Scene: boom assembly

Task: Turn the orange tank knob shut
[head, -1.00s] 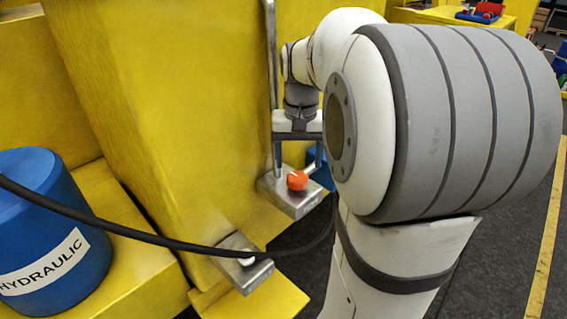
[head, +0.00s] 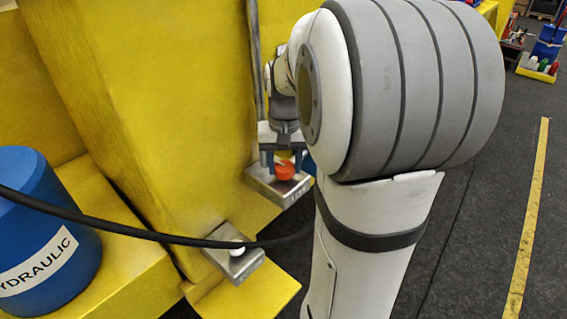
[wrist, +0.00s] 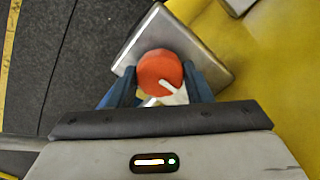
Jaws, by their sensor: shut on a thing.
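The orange tank knob (head: 285,172) sits on a grey metal block (head: 274,192) fixed to the yellow structure. In the wrist view the round orange knob (wrist: 158,69) shows a white pointer mark on its face and stands on the square metal plate (wrist: 204,42). My gripper (head: 283,164) reaches down over the block, its two dark fingers on either side of the knob. The wrist view shows my gripper (wrist: 161,88) shut on the knob, a finger at its left and right. The fingertips' exact contact is partly hidden by the knob.
A black hose (head: 130,230) runs across in front of a second metal block (head: 236,264) with a white knob (head: 237,247). A blue hydraulic tank (head: 45,232) stands at the left on a yellow ledge. Open dark floor (head: 485,200) lies at the right.

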